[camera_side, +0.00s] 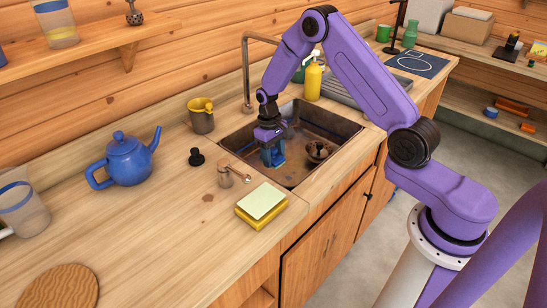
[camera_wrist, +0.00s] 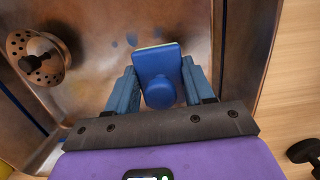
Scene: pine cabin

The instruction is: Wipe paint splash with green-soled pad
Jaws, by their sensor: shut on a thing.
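My gripper (camera_side: 272,158) is down inside the sink, its two blue fingers shut on a blue pad. In the wrist view the pad (camera_wrist: 158,62) has a flat rectangular plate and a round knob between the fingers (camera_wrist: 160,82). A thin green edge shows along the plate's far side; the rest of its sole is hidden. Blue paint splash spots (camera_wrist: 131,39) lie on the sink surface just beyond the pad's far edge. Whether the pad touches the sink floor I cannot tell.
The brown metal sink (camera_side: 338,121) has walls close around my gripper. A perforated strainer (camera_side: 318,151) sits in it to the right. A faucet (camera_side: 246,75) stands behind.

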